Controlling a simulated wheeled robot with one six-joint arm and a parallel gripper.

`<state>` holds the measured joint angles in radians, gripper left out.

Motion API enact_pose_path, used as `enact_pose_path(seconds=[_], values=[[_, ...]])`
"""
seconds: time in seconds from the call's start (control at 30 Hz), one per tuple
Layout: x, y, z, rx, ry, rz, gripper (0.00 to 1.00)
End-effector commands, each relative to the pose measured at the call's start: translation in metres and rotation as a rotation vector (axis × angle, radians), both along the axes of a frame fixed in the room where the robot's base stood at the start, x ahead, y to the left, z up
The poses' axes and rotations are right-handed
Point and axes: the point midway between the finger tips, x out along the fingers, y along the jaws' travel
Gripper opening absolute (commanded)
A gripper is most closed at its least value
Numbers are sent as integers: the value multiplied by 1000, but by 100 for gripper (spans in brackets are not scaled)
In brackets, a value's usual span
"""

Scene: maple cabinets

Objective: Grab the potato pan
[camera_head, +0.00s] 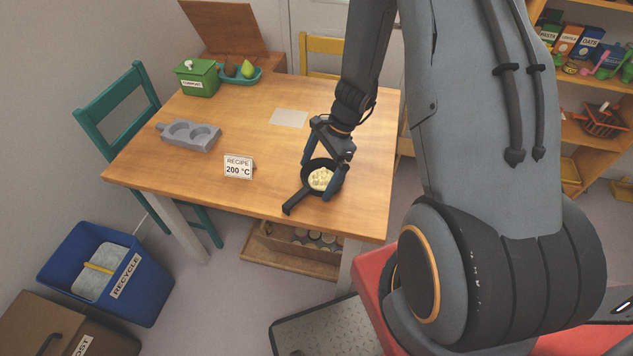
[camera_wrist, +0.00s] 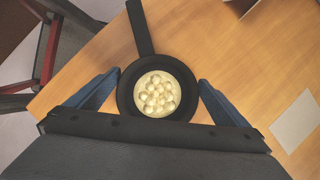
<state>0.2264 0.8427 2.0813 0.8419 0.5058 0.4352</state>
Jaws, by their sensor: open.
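The potato pan (camera_head: 308,181) is a small black pan on the wooden table near its front edge. Pale, lumpy potato contents (camera_head: 320,179) lie in it, and its handle points toward the front left. My gripper (camera_head: 322,178) is over the pan from above, with its fingers apart. In the wrist view the pan (camera_wrist: 125,97) lies between the two blue fingertips of my gripper (camera_wrist: 158,88), its handle pointing away at the top. The fingertips are close to the pan's rim on both sides; I cannot tell whether they touch it.
On the table (camera_head: 150,160) stand a recipe sign (camera_head: 238,167), a grey two-hollow tray (camera_head: 188,135), a green compost box (camera_head: 196,78) and a teal tray (camera_head: 257,75) with fruit. A pale sheet (camera_head: 289,118) lies behind the pan. A blue recycle bin (camera_head: 140,293) stands on the floor.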

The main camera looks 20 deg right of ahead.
Motion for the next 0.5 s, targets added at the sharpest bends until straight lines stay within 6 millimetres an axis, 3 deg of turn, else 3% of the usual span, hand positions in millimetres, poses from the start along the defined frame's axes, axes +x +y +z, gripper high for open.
enact_pose_path(seconds=[0.33, 0.5], values=[[0, 2, -5, -1, 0, 1, 98], [0, 2, -5, -1, 0, 1, 70]])
